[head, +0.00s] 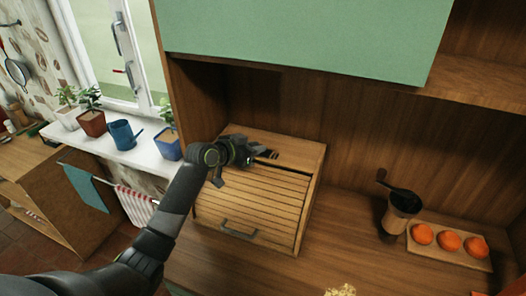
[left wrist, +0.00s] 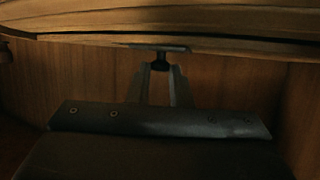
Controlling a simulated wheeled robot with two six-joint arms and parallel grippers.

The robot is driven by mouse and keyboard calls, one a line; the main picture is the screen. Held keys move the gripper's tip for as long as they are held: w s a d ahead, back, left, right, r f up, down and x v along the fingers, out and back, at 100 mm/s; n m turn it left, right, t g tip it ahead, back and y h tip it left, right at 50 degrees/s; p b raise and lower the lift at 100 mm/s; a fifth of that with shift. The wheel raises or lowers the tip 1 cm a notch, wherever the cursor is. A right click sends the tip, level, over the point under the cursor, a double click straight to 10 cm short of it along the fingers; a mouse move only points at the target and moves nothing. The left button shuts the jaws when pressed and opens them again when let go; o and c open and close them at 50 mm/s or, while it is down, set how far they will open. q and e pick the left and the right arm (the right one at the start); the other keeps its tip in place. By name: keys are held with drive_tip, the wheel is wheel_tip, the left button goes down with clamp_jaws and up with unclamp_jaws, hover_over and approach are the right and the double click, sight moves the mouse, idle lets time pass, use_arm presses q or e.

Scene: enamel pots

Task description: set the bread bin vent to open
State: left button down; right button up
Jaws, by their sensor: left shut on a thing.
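The wooden bread bin (head: 250,208) stands on the counter with its slatted roll front down. My left gripper (head: 259,157) is over the bin's top, beside the dark vent (head: 272,154), which it partly covers. In the left wrist view, the fingers of my left gripper (left wrist: 161,70) are closed around a small black knob (left wrist: 161,61). The knob joins a thin metal strip (left wrist: 158,48) on the bin's wooden top. I cannot tell the vent's setting from these views. My right gripper is not in view.
A coffee grinder (head: 401,210) and a wooden board (head: 450,250) with oranges stand to the right. A green cupboard (head: 305,38) hangs above the bin. The counter between bin and grinder is clear.

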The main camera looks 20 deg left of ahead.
use_arm(q)
drive_tip(key=shift+a, duration=0.7)
drive_tip(key=shift+d, duration=0.1)
drive_tip(key=c, duration=1.3)
unclamp_jaws()
drive_tip(key=shift+c, duration=0.2)
drive_tip(key=b+v, duration=0.3)
drive_tip(key=v, duration=1.4)
drive_tip(key=shift+s, duration=0.15)
